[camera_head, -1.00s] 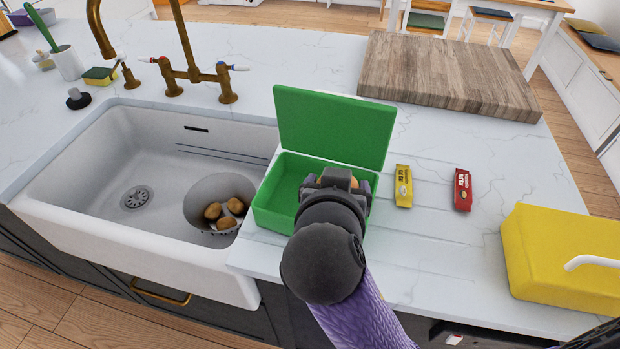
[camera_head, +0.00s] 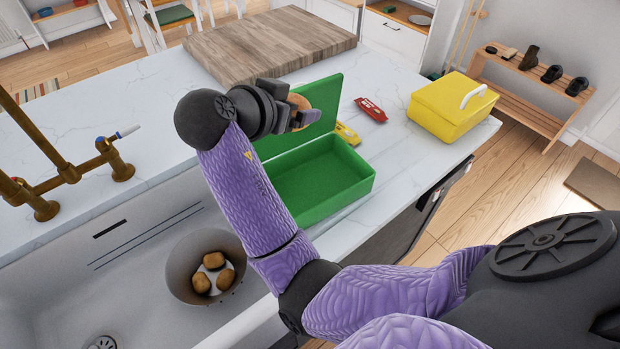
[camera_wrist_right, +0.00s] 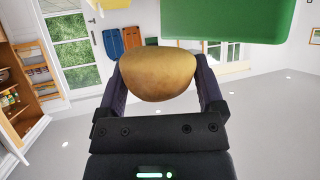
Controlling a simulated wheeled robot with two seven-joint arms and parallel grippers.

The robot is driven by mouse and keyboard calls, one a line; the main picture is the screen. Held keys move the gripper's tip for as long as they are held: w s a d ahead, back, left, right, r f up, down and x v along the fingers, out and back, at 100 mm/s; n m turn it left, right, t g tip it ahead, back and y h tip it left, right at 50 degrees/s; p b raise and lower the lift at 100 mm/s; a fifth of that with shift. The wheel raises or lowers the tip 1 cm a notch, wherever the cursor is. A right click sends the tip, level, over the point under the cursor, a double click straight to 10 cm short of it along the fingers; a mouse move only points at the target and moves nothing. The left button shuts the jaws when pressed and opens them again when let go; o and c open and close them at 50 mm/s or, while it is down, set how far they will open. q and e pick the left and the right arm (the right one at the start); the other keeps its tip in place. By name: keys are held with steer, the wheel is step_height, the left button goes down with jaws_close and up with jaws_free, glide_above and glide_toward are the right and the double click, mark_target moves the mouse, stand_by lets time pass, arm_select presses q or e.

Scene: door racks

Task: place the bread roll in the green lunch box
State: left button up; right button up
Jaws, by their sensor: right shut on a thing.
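My right gripper (camera_head: 300,116) is shut on a tan bread roll (camera_head: 298,104). In the right wrist view the roll (camera_wrist_right: 158,73) sits between the two fingers. In the head view gripper and roll appear in front of the raised lid of the green lunch box (camera_head: 335,192), above the level of its tray. The lunch box stands open on the counter, and the visible part of its tray is empty. A green part (camera_wrist_right: 230,18) also shows at the top of the right wrist view. My left gripper is not in view.
A round bowl (camera_head: 178,285) with several rolls stands in the white sink. A yellow packet (camera_head: 347,134), a red packet (camera_head: 371,110) and a yellow box with a white handle (camera_head: 440,110) lie beyond the lunch box. A wooden board (camera_head: 255,45) lies at the back.

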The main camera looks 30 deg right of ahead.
steer(key=shift+w+d+r+m+g, duration=0.1)
steer(key=shift+d+r+m+g, duration=0.2)
steer(key=shift+r, duration=0.05)
steer(key=b, duration=0.4)
glide_above(297, 196)
step_height(297, 196, down, 18)
steer(key=shift+d, duration=0.1)
